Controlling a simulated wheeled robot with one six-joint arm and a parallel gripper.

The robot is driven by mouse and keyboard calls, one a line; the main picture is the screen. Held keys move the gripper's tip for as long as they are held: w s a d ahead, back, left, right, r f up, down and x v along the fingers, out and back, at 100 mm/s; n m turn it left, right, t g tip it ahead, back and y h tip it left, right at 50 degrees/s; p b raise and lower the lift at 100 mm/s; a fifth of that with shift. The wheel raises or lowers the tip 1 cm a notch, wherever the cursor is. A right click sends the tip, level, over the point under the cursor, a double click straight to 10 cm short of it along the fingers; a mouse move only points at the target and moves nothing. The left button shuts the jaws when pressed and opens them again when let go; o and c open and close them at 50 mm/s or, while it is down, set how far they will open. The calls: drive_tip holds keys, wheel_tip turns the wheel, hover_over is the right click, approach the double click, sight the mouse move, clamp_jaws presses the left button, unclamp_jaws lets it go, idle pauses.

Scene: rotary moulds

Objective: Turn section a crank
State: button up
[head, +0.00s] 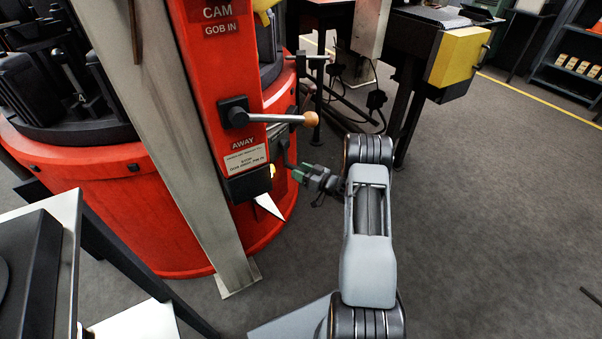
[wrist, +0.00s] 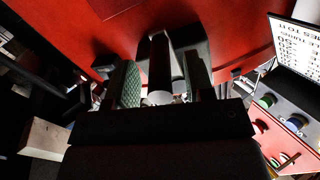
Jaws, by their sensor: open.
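My gripper (head: 298,173) is open at the side of the red machine (head: 215,75), its green-padded fingers pointing at a dark crank arm (head: 286,152). In the wrist view my gripper (wrist: 161,80) has a dark crank part (wrist: 159,62) with a pale round end (wrist: 160,98) between its two fingers. A gap shows beside the fingers; I cannot tell whether either one touches it. A lever with a wooden knob (head: 309,118) sticks out above my gripper, over the "AWAY" label. No label naming section a shows on the crank.
A grey post (head: 180,140) stands in front of the machine. A yellow-ended dark bench (head: 457,57) is behind to the right. A panel with coloured buttons (wrist: 294,122) is at right in the wrist view. The grey floor (head: 480,210) to the right is mostly clear.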

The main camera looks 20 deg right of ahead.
clamp_jaws()
idle(0.5)
